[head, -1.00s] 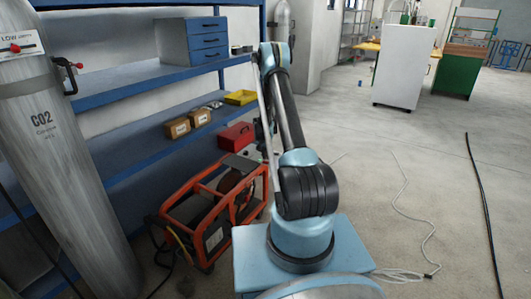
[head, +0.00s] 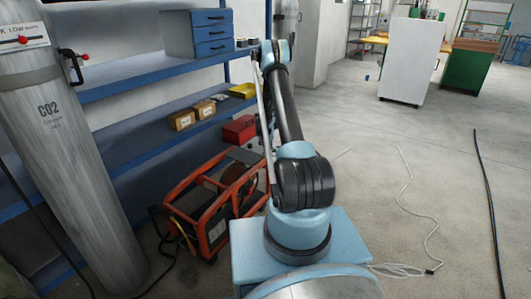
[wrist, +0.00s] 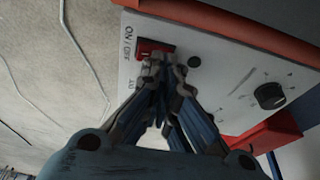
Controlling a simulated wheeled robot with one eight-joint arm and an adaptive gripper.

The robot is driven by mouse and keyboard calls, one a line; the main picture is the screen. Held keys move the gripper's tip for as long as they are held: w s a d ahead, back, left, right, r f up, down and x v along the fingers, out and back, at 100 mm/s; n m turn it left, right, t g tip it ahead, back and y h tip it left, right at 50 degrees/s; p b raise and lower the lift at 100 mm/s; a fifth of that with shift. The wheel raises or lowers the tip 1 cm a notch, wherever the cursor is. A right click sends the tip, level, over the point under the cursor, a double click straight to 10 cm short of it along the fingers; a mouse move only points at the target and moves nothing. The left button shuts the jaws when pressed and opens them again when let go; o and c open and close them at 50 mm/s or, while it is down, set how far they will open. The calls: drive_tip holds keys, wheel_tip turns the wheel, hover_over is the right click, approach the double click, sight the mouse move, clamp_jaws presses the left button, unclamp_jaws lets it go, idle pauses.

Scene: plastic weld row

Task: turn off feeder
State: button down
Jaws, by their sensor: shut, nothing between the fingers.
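In the wrist view a pale panel (wrist: 222,65) with a reddish-orange edge fills the upper right. It carries a red rocker switch (wrist: 155,46) marked ON / OFF and a black knob (wrist: 270,96). My gripper (wrist: 164,66) is shut and empty, its fingertips at the lower edge of the switch and partly covering it. I cannot tell whether they touch it or which way the switch is set. In the head view an orange-framed machine (head: 215,205), likely the feeder, stands on the floor left of my arm. My gripper is hidden there.
A grey CO2 cylinder (head: 60,150) stands at the left. Blue shelves (head: 130,135) behind the machine hold boxes and a red case (head: 239,129). A white cable (head: 408,185) and a black cable (head: 487,200) lie on the floor at right, otherwise largely clear.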

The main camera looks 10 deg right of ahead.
drive_tip(key=shift+s+d, duration=0.1)
drive_tip(key=shift+d, duration=0.15)
drive_tip(key=shift+s+d+r, duration=0.15)
drive_tip(key=shift+s+d, duration=0.3)
drive_tip(key=shift+r, duration=0.45)
drive_tip(key=w+a+v, duration=0.1)
drive_tip(key=w+v, duration=0.1)
drive_tip(key=v, duration=1)
drive_tip(key=shift+a+r, duration=0.2)
drive_tip(key=shift+r, duration=0.15)
drive_tip(key=shift+r, duration=0.1)
